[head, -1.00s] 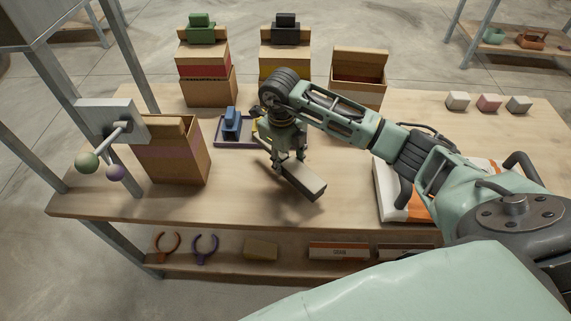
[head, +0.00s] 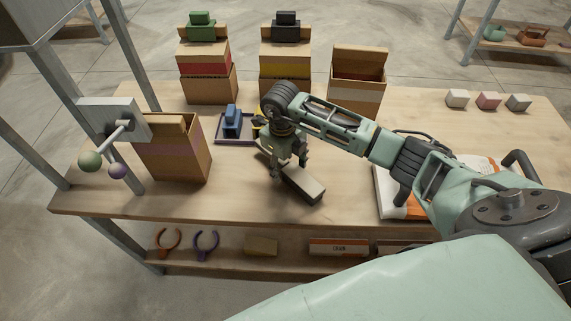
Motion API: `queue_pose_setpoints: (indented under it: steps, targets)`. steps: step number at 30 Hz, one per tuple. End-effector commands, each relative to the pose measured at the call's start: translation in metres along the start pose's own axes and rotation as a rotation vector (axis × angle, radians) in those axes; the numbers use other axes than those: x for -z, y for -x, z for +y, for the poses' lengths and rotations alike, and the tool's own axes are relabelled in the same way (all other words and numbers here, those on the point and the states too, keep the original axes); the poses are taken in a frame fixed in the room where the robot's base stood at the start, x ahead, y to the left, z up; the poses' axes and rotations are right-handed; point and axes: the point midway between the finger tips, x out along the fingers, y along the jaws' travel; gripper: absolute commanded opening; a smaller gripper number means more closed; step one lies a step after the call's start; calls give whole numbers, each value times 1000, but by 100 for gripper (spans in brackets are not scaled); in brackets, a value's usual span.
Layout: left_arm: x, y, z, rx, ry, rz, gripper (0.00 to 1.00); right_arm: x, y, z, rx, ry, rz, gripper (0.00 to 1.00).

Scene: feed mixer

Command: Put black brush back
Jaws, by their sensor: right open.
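A long dark grey bar-shaped block (head: 303,187) lies slantwise on the wooden table below my right gripper; it may be the black brush, but bristles cannot be made out. My right gripper (head: 289,174) points down over it with its fingers apart. The gripper hides the bar's middle, and I cannot tell whether the fingers touch it. A black object (head: 286,19) stands on top of the yellow-banded box (head: 285,67) at the back. My left gripper is not in view.
A dark tray (head: 222,140) with a blue object (head: 232,122) lies left of my gripper. Open cartons stand at left (head: 180,160) and back right (head: 357,88). A white-and-orange package (head: 393,200) lies under my right arm.

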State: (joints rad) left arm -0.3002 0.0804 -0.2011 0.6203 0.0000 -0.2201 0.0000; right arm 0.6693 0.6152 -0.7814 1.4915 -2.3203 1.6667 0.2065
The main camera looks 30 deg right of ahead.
Motion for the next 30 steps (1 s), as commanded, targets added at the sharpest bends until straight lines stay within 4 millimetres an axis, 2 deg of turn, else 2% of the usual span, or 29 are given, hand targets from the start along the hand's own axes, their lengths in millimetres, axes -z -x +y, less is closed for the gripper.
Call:
queue_pose_setpoints:
  steps: [6, 8, 21, 25, 30]
  targets:
    - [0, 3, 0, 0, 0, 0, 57, 0, 5, 0, 0, 0, 0, 57]
    - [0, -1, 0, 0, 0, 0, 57, -1, 9, -1, 1, 0, -3, 57]
    - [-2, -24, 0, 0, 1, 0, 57, -1, 97, -1, 2, 1, -4, 57]
    - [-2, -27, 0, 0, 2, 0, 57, -1, 113, -1, 1, 0, -2, 57]
    - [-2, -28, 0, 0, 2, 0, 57, 0, 122, 0, 1, 0, 0, 57]
